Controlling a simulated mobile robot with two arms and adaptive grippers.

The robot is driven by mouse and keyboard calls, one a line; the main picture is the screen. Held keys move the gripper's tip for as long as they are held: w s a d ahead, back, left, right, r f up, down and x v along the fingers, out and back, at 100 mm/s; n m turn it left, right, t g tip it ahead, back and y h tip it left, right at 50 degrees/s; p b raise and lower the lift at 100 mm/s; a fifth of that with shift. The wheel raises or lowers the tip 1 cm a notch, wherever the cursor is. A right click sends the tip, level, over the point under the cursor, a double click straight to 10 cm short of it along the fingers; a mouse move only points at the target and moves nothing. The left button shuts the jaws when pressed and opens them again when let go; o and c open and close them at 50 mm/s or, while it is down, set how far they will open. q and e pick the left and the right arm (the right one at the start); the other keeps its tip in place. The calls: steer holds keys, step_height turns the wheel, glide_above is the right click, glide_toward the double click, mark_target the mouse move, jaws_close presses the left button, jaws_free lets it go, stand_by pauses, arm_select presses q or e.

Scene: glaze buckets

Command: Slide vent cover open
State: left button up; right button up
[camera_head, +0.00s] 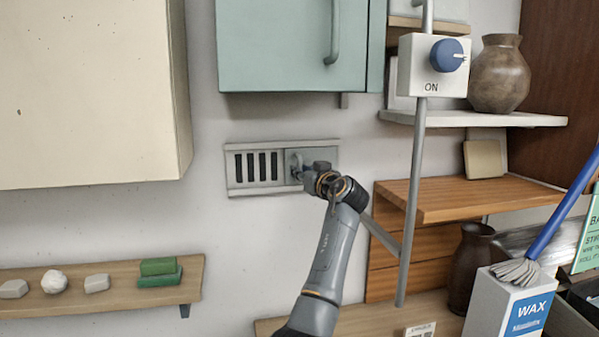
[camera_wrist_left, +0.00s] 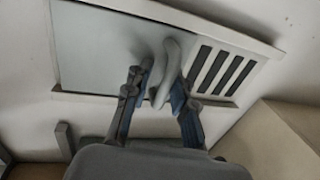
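A grey vent frame (camera_head: 232,188) is on the wall, with several dark slots showing in its left half. The plain vent cover (camera_head: 292,157) sits over the right half; in the left wrist view the cover (camera_wrist_left: 95,55) is on the left and the slots on the right. A curved grey handle (camera_wrist_left: 170,65) stands out from the cover. My left gripper (camera_head: 298,172) is at the cover; in the left wrist view its blue-padded fingers (camera_wrist_left: 162,85) are apart, one on each side of the handle. Firm contact is not clear. My right gripper is not in view.
A teal cabinet (camera_head: 270,45) hangs above the vent and a cream cabinet (camera_head: 85,90) at upper left. A grey pole with a switch box (camera_head: 408,78) stands to the right. A shelf (camera_head: 90,305) with stones and green blocks is lower left.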

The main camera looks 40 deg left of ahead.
arm_select(q)
steer(key=v, duration=1.2)
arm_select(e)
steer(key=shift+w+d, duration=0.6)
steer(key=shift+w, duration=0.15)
